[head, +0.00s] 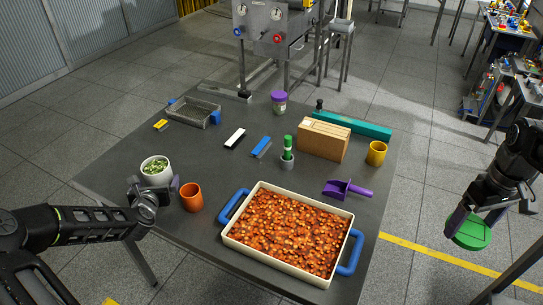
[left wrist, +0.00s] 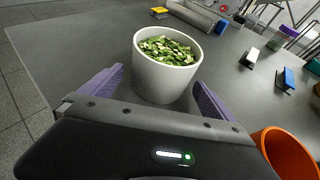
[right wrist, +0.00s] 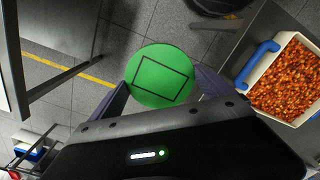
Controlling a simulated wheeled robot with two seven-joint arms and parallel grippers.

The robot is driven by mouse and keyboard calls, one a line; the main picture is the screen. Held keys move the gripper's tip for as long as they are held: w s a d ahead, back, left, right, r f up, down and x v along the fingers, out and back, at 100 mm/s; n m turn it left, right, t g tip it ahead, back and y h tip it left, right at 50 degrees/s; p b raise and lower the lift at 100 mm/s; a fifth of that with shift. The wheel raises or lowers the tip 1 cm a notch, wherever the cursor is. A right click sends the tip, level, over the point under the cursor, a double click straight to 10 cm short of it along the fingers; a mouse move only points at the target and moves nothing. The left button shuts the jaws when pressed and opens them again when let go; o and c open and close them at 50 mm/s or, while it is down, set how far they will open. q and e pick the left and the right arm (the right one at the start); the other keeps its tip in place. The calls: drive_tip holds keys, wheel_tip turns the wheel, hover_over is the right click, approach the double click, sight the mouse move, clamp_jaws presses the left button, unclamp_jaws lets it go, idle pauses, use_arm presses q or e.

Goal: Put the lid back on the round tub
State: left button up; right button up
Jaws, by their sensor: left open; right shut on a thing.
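The round tub (head: 156,170) is white, filled with green leafy bits, and stands open at the table's left edge. In the left wrist view the tub (left wrist: 165,78) sits between the spread purple fingers of my left gripper (left wrist: 158,95), which is open and does not visibly grip it. In the head view my left gripper (head: 146,194) is just in front of the tub. The green round lid (head: 472,232) is held by my right gripper (head: 465,222), off the table to the right, above the floor.
An orange cup (head: 191,197) stands right of the tub. A big tray of orange-red food (head: 262,269) with blue handles fills the front right. A cardboard box (head: 323,139), yellow cup (head: 377,153) and purple scoop (head: 348,189) stand behind.

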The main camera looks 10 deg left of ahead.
sight(156, 172)
use_arm(q)
drive_tip(key=shift+x, duration=1.25)
use_arm(e)
drive_tip(key=shift+r, duration=0.4)
use_arm(q)
drive_tip(key=shift+c, duration=0.2)
drive_tip(key=c, duration=1.5)
drive_tip(key=shift+o, duration=0.2)
drive_tip(key=shift+r, duration=0.2)
wheel_tip(156, 172, up, 10)
drive_tip(key=shift+f+b, duration=0.15)
drive_tip(key=shift+b, duration=0.65)
use_arm(e)
drive_tip(key=shift+f, duration=0.95)
